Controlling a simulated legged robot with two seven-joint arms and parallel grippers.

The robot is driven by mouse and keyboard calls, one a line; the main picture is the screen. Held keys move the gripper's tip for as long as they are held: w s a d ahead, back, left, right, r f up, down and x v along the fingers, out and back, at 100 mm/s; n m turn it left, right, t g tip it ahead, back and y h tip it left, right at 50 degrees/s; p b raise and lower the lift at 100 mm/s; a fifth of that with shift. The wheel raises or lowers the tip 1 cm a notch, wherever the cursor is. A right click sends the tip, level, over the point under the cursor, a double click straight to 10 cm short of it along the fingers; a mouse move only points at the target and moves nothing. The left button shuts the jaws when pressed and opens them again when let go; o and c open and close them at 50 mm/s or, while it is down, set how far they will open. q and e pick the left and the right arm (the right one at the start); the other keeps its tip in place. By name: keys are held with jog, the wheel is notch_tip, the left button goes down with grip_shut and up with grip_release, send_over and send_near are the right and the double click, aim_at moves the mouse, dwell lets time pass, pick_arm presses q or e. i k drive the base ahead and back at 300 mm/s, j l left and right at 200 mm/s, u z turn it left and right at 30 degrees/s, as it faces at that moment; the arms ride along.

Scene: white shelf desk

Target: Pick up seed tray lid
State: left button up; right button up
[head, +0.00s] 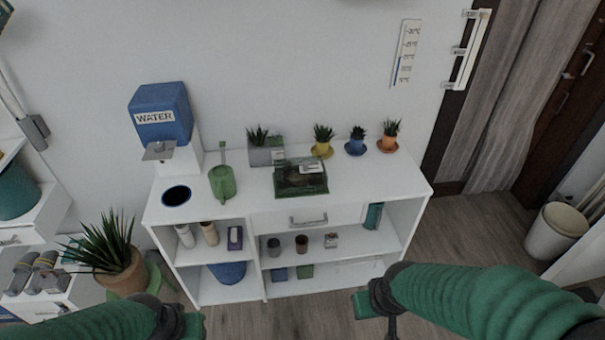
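A green seed tray (318,191) stands on the white shelf desk's top, near its middle. A dark see-through cover, which looks like the seed tray lid (290,180), sits on the tray, with a small pale label on it. My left gripper (188,324) is low at the bottom edge, left of the desk's middle and well short of the tray. My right gripper (364,304) is low in front of the desk's right part, also apart from the tray. Neither gripper shows whether it is open or shut, and no object is visible in either.
On the desktop (375,180) are a green watering can (222,184), a blue water dispenser (160,115), a grey planter (259,154) and small potted plants (357,144) along the back. A large potted plant (120,272) stands left. The desktop right of the tray is clear.

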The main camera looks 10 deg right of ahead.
aim_at(290, 179)
jog(key=i+l+u, duration=0.7)
jog(key=i+l, duration=0.05)
jog(key=i, duration=0.05)
